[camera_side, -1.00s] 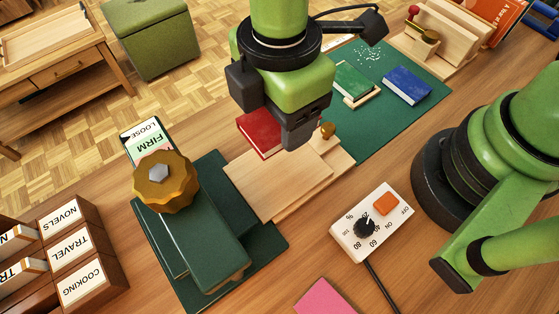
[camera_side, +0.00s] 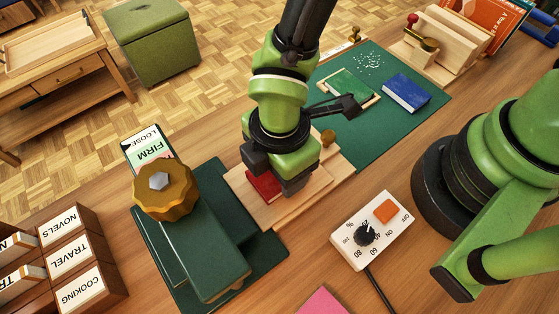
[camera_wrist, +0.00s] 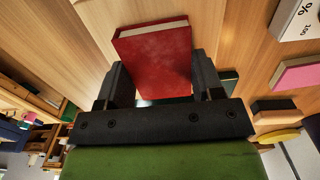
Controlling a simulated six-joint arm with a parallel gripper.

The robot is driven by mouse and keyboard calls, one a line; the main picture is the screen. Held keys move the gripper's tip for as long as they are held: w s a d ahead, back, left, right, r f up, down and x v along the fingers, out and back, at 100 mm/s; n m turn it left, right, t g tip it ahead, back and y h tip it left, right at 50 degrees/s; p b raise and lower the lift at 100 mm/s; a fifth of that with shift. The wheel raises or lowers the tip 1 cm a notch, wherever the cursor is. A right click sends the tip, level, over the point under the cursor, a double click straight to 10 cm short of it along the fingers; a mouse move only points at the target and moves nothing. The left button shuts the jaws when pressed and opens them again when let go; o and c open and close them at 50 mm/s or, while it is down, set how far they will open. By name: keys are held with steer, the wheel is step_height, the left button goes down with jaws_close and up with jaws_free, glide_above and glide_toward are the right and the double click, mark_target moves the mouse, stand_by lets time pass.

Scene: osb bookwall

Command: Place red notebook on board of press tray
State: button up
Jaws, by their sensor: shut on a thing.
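My gripper (camera_side: 277,180) is shut on the red notebook (camera_side: 263,187), with a finger on each side of it. In the side view the notebook is over the light wooden board of the press tray (camera_side: 266,214); I cannot tell whether it touches the board. The gripper hides part of the notebook and of the board. In the wrist view the red notebook (camera_wrist: 155,58) sits tilted between the two dark fingers, its pale page edge showing at the top. The tray has a brass knob (camera_side: 328,138) at its far edge.
A green press with a gold wheel (camera_side: 163,190) stands left of the tray. A dial box (camera_side: 372,229) with a cable is to the right. The green mat (camera_side: 345,140) behind holds a green notebook (camera_side: 350,85) and a blue book (camera_side: 407,90). Labelled boxes (camera_side: 82,255) stand lower left.

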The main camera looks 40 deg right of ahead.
steer(key=shift+f, duration=0.15)
steer(key=o, duration=0.9)
steer(key=w+d+r+m+t+y, duration=0.1)
steer(key=d+r+m, duration=0.2)
steer(key=r, duration=0.7)
steer(key=w+d+r+m, duration=0.1)
steer(key=d+r+m, duration=0.15)
steer(key=r, duration=0.65)
steer(key=s+d+r+m+t, duration=0.2)
steer(key=d+r+m, duration=0.1)
steer(key=d+m, duration=0.2)
steer(key=s+d+r+m+t, duration=0.2)
steer(key=s+d+r+m, duration=0.1)
steer(key=m, duration=0.3)
steer(key=s+d+r+m+t+y, duration=0.1)
steer(key=s+d+r+m+t, duration=0.1)
steer(key=d+m, duration=0.3)
steer(key=shift+s+d+r+m, duration=0.2)
steer(key=shift+d+r, duration=0.25)
steer(key=shift+s+d+r+m, duration=0.15)
steer(key=shift+d+r, duration=0.25)
